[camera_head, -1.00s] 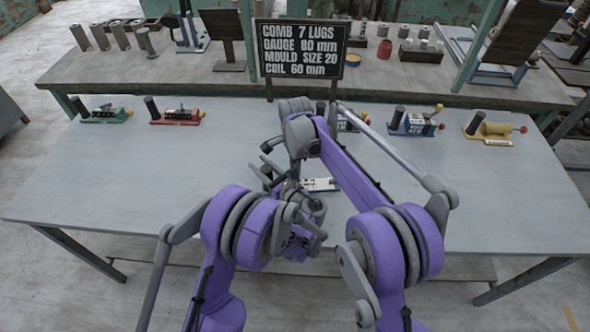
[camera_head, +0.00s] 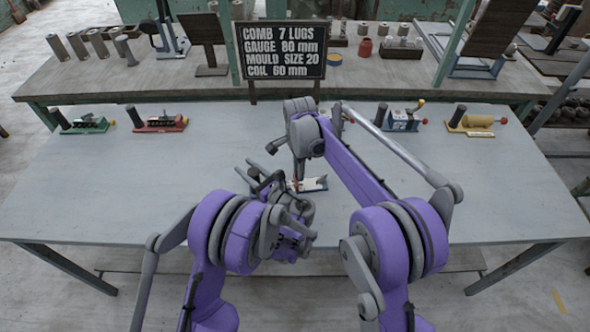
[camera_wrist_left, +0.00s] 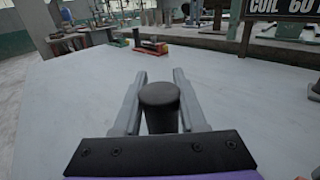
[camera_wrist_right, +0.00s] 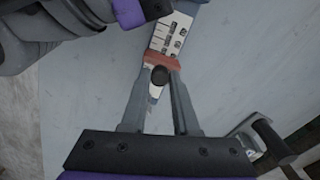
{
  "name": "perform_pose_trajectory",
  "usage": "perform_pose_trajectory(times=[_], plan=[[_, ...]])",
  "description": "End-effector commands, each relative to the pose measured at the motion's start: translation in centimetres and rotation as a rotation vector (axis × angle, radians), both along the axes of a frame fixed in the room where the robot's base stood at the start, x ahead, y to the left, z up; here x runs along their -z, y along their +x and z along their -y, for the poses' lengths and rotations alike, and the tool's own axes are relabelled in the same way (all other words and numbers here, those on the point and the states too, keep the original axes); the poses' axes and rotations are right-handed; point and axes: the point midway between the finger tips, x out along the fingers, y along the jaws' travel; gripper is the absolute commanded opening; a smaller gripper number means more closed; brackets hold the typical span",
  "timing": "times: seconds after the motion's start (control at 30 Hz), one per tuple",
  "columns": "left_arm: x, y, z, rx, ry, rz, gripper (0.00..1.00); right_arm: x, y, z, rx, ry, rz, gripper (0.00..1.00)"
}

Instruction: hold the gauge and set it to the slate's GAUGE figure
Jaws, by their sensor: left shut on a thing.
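The slate (camera_head: 282,50) stands at the back of the table and reads GAUGE 80 mm. The gauge (camera_head: 313,184) is a pale marked strip near the table's middle, partly hidden by my arms. In the right wrist view its scale (camera_wrist_right: 166,40) and a reddish slider (camera_wrist_right: 162,62) with a dark knob (camera_wrist_right: 160,76) show. My left gripper (camera_wrist_left: 160,85) is shut on a dark upright round handle (camera_wrist_left: 160,97). My right gripper (camera_wrist_right: 161,78) has its fingers either side of the knob, slightly apart; contact is unclear. The slider's reading is too small to tell.
A green tool (camera_head: 85,123) and a red tool (camera_head: 160,124) lie at the back left. A blue tool (camera_head: 402,120) and a yellow tool (camera_head: 472,122) lie at the back right. A shelf bench with cylinders stands behind. The table's left and right sides are clear.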

Motion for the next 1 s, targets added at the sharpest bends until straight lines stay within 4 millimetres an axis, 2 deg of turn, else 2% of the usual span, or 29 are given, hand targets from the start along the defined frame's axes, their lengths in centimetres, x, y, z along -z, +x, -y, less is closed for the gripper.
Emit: perform_pose_trajectory(times=[0.03,0.07,0.33,0.47,0.57,0.9,1.0], plan=[[0.0,0.0,0.0,-0.001,0.0,0.0,0.0,0.0,0.0,0.0,0.0,0.0,0.0,0.37],[0.0,0.0,0.0,-0.001,0.0,0.0,0.0,0.0,0.0,0.0,-0.001,0.0,0.0,0.41],[0.0,0.0,0.0,-0.001,0.0,0.0,0.0,0.0,0.0,-0.1,-0.001,0.0,0.0,0.41],[0.0,0.0,0.0,0.0,0.0,0.0,0.0,-0.8,0.0,-0.1,-0.001,0.0,0.0,0.41],[0.0,0.0,0.0,0.0,0.0,0.0,0.0,-2.3,0.0,-0.1,-0.001,0.0,0.0,0.41],[0.0,0.0,0.0,0.0,0.001,0.001,0.0,-9.4,-0.1,-0.1,-0.001,0.0,0.0,0.41],[0.0,0.0,0.0,0.0,0.001,0.001,0.0,-10.7,0.0,-0.1,-0.001,0.0,0.0,0.41]])
